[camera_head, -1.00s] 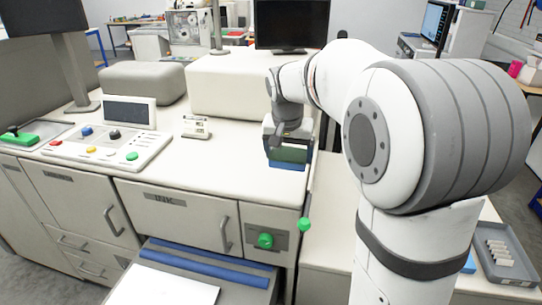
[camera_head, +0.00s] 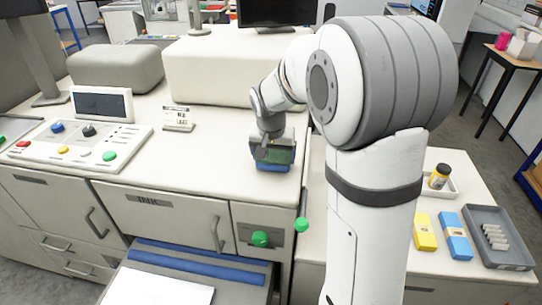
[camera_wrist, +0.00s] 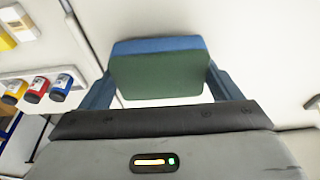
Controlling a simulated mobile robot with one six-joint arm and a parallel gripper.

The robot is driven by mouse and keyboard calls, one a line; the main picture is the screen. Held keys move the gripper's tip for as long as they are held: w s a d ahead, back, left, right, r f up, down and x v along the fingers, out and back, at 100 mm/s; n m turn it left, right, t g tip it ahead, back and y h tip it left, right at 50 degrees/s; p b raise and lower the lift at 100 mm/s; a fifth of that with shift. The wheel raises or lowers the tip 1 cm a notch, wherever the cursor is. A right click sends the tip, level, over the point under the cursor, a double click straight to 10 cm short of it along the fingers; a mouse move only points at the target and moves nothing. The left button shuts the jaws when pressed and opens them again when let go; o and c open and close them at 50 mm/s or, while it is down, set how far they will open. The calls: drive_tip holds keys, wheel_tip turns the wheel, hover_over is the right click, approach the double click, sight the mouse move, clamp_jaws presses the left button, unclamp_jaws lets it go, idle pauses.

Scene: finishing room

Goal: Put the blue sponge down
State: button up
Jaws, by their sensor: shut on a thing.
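The blue sponge (camera_head: 272,167) has a green face. It is in my gripper (camera_head: 271,150), over the front right part of the white machine top (camera_head: 215,150). In the wrist view the sponge (camera_wrist: 158,72) sits between the two blue-grey fingers of my gripper (camera_wrist: 160,80), which are shut on its two ends. The green face is towards the wrist, with the blue layer beyond it. I cannot tell whether the sponge touches the white top beneath it.
A small card holder (camera_head: 178,118) and a control panel (camera_head: 75,148) stand to the left. A beige block (camera_head: 225,75) is behind. A side table at right holds a yellow box (camera_head: 425,232), a blue box (camera_head: 455,236) and a grey tray (camera_head: 510,252). The top left of the sponge is clear.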

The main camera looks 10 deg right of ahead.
drive_tip(key=shift+f, duration=0.6)
drive_tip(key=shift+f, duration=0.1)
drive_tip(key=o, duration=0.7)
drive_tip(key=shift+r, duration=0.25)
drive_tip(key=b+v, duration=0.2)
drive_tip(key=v, duration=0.9)
drive_tip(key=s+f+n, duration=0.1)
drive_tip(key=s, duration=0.6)
drive_tip(key=s+f+n+y, duration=0.1)
drive_tip(key=s+f+n, duration=0.1)
drive_tip(key=s, duration=0.6)
drive_tip(key=s+d+f+n, duration=0.1)
drive_tip(key=s+f, duration=0.1)
drive_tip(key=s, duration=0.6)
drive_tip(key=shift+n, duration=0.3)
drive_tip(key=shift+r, duration=0.1)
